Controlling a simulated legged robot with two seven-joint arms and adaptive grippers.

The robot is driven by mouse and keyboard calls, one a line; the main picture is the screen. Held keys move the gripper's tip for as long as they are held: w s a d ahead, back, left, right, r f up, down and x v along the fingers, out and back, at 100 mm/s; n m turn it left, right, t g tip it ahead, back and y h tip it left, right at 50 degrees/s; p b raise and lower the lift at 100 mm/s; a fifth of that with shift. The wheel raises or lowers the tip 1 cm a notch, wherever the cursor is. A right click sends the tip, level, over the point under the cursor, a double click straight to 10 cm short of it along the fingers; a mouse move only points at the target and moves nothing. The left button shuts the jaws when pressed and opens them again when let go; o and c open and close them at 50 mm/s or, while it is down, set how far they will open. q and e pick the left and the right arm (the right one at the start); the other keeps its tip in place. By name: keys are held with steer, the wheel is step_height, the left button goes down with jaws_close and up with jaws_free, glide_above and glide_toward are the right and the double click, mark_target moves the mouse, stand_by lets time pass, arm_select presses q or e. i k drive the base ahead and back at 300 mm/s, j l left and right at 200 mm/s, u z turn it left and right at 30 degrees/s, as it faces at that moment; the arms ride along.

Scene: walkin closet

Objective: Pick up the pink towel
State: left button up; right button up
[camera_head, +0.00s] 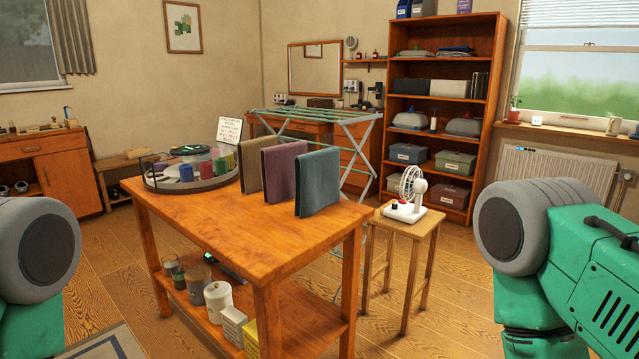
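Three folded towels stand upright side by side at the right end of the wooden table. The pink towel (283,173), a dusky mauve-pink, is in the middle. Only green and grey upper parts of my arms show at the left and right edges. Neither gripper is in view, and nothing of mine touches the towels.
A round tray (163,187) with colored spools sits on the left of the wooden table (215,225). A stool (411,227) with a small white fan (408,194) stands at its right. A green drying rack (357,140) stands behind. Floor is open before my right arm.

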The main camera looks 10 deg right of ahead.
mark_target(277, 162)
steer(key=i+l, duration=0.2)
steer(key=l, duration=0.15)
steer(key=i+l+u, duration=0.1)
steer(key=i+l, duration=0.35)
steer(key=l, duration=0.25)
steer(key=u, duration=0.05)
